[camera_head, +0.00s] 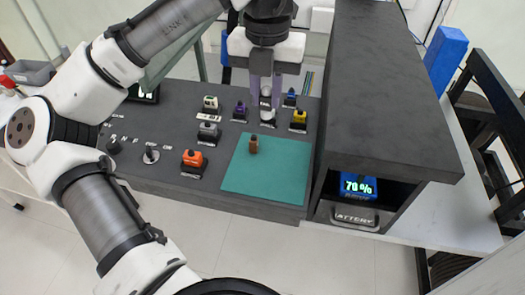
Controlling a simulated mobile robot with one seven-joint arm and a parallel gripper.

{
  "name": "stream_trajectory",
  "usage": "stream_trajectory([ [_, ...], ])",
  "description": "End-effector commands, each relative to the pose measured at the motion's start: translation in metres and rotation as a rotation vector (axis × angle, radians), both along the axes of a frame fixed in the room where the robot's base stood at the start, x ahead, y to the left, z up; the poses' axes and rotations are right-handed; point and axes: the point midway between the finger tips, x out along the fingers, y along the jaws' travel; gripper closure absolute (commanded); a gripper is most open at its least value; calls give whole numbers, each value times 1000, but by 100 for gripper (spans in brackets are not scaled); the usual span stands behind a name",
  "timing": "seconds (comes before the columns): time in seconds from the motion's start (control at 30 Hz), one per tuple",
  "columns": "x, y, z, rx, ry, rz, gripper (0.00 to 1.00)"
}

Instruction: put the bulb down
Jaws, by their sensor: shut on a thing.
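My gripper (265,98) points down over the back part of the dark workbench, behind the teal mat. Its two fingers are shut on the bulb (266,90), a small pale thing mostly hidden between them. A pale, rounded piece (268,115) shows just below the fingertips. I cannot tell whether the bulb touches it or the bench.
The teal mat (240,180) carries a small brown piece (253,145) and is otherwise bare. Orange (193,158), grey (208,132), purple (240,110) and yellow (298,118) blocks stand around it. A tall dark housing (385,90) with a blue "70%" battery display (358,185) rises at right.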

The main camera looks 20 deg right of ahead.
Motion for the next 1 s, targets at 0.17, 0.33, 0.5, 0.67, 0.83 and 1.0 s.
stream_trajectory([
  [0.17,-1,0,-29,-1,6,-3,100],
  [0.33,-1,0,-75,-1,7,-1,100],
  [0.5,-1,0,-120,-3,7,0,100],
  [0.67,-1,0,-150,-1,3,1,100],
  [0.83,-1,0,-164,0,1,0,100],
  [1.0,-1,0,-188,-1,4,2,100],
])
